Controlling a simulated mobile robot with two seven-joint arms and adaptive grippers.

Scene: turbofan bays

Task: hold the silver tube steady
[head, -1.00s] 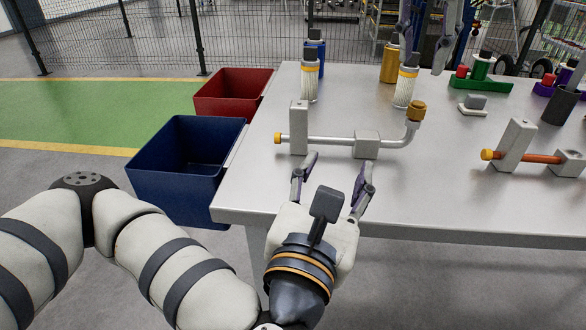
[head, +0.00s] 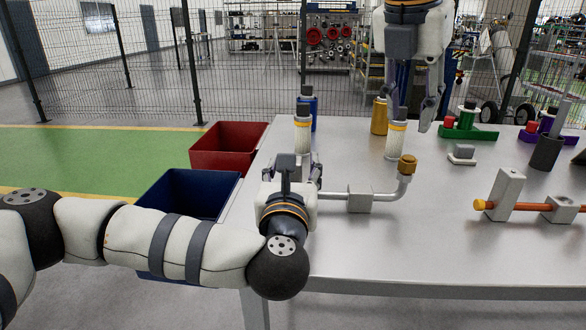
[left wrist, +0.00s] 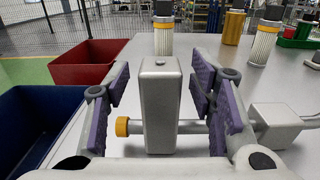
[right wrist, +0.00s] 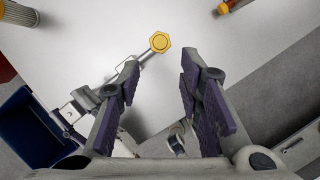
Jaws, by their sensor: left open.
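The silver tube (head: 385,196) lies along the table through a low grey block (head: 360,198). Its right end bends up to a brass hex fitting (head: 407,165), seen from above in the right wrist view (right wrist: 160,42). In the left wrist view the tube (left wrist: 190,127) passes an upright grey block (left wrist: 160,105) and ends in an orange cap (left wrist: 122,126). My left gripper (left wrist: 160,75) is open, with its fingers on both sides of the upright block. My left wrist hides that end in the head view. My right gripper (head: 415,112) is open and empty above the table, beyond the fitting.
A blue bin (head: 190,185) and a red bin (head: 228,150) stand left of the table (head: 420,250). Filter cartridges (head: 396,140) stand behind the tube. A copper tube (head: 530,207) on its own blocks lies to the right. The front table area is clear.

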